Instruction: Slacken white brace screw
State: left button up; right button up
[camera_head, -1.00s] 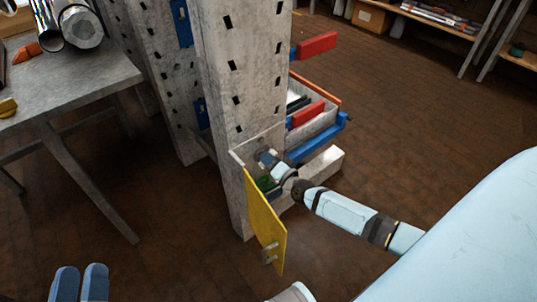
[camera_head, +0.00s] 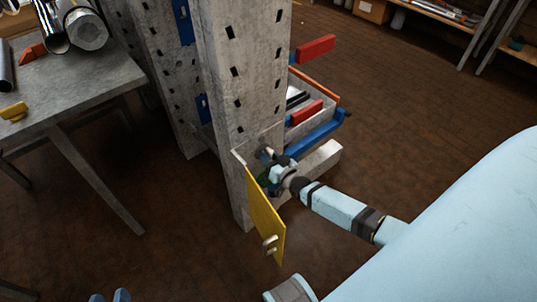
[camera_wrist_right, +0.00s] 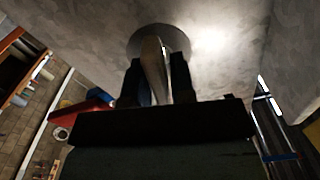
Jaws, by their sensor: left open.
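A round grey disc (camera_wrist_right: 158,38) sits flat against the concrete-grey surface in the right wrist view. A pale, narrow upright piece (camera_wrist_right: 153,68) stands in front of it, between the dark fingers of my right gripper (camera_wrist_right: 156,78). I cannot tell whether both fingers touch this piece, or whether it is the white brace screw. In the head view my right gripper (camera_head: 267,158) is at the mast's (camera_head: 243,75) lower face, inside an open box; its fingertips are small and partly hidden. My left gripper (camera_head: 110,297) shows only its blue fingertips, apart and empty, at the bottom edge.
A yellow door (camera_head: 265,215) hangs open on the box's near side. A blue bar (camera_head: 315,137), red blocks (camera_head: 316,48) and a grey tray stick out right of the mast. A grey table (camera_head: 75,90) holding metal tubes stands left. Floor between is clear.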

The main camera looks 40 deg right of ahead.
jog(key=shift+o, duration=1.2)
jog(key=s+p, duration=0.2)
jog(key=s, duration=0.3)
jog(key=shift+d, duration=0.2)
jog(key=shift+p, duration=0.35)
